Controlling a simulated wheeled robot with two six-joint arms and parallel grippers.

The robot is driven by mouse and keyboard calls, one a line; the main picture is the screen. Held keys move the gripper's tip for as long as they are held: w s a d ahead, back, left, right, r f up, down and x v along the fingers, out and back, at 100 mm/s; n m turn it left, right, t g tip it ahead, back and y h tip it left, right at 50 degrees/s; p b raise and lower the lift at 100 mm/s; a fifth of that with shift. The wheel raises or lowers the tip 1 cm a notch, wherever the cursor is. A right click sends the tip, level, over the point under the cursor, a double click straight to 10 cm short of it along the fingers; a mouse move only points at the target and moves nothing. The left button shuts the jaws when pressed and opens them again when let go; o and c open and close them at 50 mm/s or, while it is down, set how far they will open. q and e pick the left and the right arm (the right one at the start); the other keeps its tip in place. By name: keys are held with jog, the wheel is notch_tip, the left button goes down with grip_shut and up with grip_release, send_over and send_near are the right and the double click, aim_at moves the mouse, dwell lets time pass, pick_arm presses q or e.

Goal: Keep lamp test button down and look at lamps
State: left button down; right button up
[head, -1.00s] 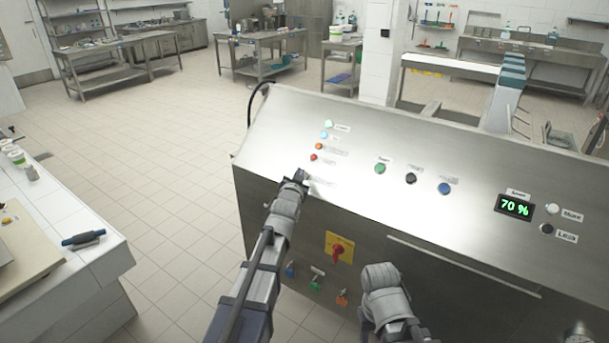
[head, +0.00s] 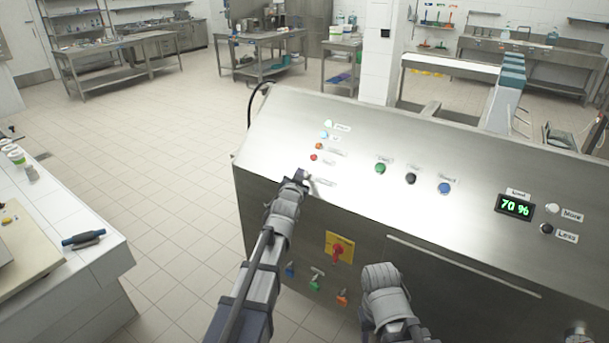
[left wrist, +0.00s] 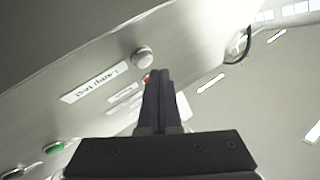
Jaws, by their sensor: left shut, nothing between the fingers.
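My left gripper (head: 302,177) is shut and empty, with its fingertips at the lower left of the sloped steel panel. In the left wrist view its dark fingers (left wrist: 160,76) end close beside the round grey lamp test button (left wrist: 142,58), with the "Lamp test" label (left wrist: 95,82) to its left. I cannot tell whether they touch or press it. In the head view the gripper hides the button. Above it is a column of lamps: pale greenish-white (head: 328,124), cyan (head: 323,134), orange (head: 319,146) and red (head: 313,158). The upper two look bright.
Green (head: 380,168), black (head: 410,178) and blue (head: 445,188) buttons sit along the panel. A display (head: 515,207) reads 70 %, beside the More (head: 552,209) and Less (head: 546,228) buttons. A red switch on a yellow plate (head: 339,248) is on the front below.

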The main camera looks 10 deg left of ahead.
pick_arm(q)
jog(key=shift+w+d+f, duration=0.1)
jog(key=shift+w+f, duration=0.2)
jog(key=shift+w+d+f+b, duration=0.15)
jog(key=shift+w+f+b, duration=0.2)
jog(key=shift+b, duration=0.3)
dwell(0.6)
jog(key=shift+s, duration=0.1)
jog(key=shift+s+a+r+p, duration=0.25)
jog(key=shift+s+r+p, duration=0.25)
jog(key=shift+r+p, duration=0.2)
jog(key=shift+f, duration=0.1)
jog(key=s+r+p, duration=0.1)
jog(key=r+p, duration=0.1)
jog(key=s+a+r+p, duration=0.1)
jog(key=s, duration=0.1)
jog(key=shift+s+r+p, duration=0.1)
jog(key=shift+r+p, duration=0.25)
dwell(0.4)
